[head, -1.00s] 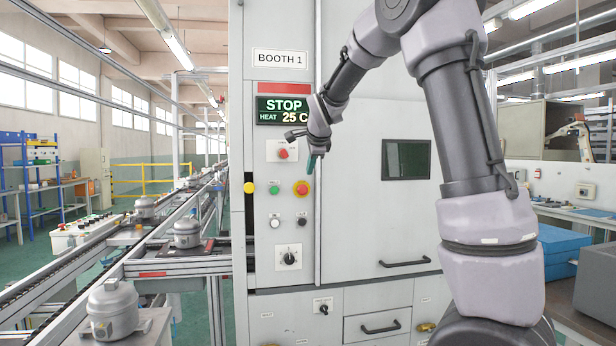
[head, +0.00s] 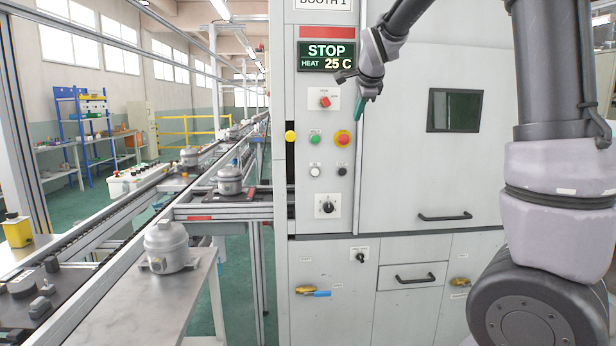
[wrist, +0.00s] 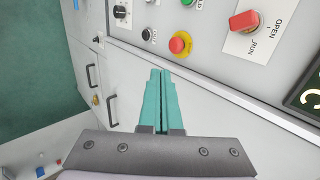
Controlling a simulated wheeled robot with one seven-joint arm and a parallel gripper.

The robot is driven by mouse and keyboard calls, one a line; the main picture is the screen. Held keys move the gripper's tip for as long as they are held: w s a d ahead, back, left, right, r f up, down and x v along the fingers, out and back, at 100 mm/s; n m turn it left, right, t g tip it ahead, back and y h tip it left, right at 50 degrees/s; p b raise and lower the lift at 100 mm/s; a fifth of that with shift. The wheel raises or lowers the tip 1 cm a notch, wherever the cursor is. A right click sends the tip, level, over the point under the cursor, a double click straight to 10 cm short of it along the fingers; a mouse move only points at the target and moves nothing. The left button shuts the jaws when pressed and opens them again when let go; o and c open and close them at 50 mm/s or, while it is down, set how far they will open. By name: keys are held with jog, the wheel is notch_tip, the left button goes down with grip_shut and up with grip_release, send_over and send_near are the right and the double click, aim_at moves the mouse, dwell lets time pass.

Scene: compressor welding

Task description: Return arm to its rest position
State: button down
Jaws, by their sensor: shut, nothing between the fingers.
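My gripper (head: 359,106) hangs at the end of my arm in front of the booth cabinet's control panel (head: 322,150), to the right of the red emergency button. In the wrist view its two teal fingers (wrist: 161,76) lie closed together with nothing between them. They point toward the panel's red and yellow button (wrist: 180,44). My grey and black arm fills the right side of the head view. The display on the panel reads STOP and HEAT 25 C (head: 326,56). A red selector switch (wrist: 244,21) is marked OPEN and RUN in the wrist view.
A conveyor (head: 120,215) with grey compressors runs along the left. One compressor (head: 166,247) sits on a metal table in front. The cabinet has a window (head: 454,110), a door handle (head: 444,217) and lower valves (head: 312,291). Green floor shows at the left.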

jog(key=s+d+f+n+g, duration=0.1)
jog(key=s+n, duration=0.5)
jog(key=s, duration=1.1)
jog(key=s+d+f+n+g+y, duration=0.1)
jog(key=s+f+n, duration=0.3)
jog(key=s, duration=1.4)
jog(key=d+n, duration=0.1)
jog(key=n, duration=0.2)
jog(key=shift+y, duration=0.3)
jog(key=shift+d, duration=0.1)
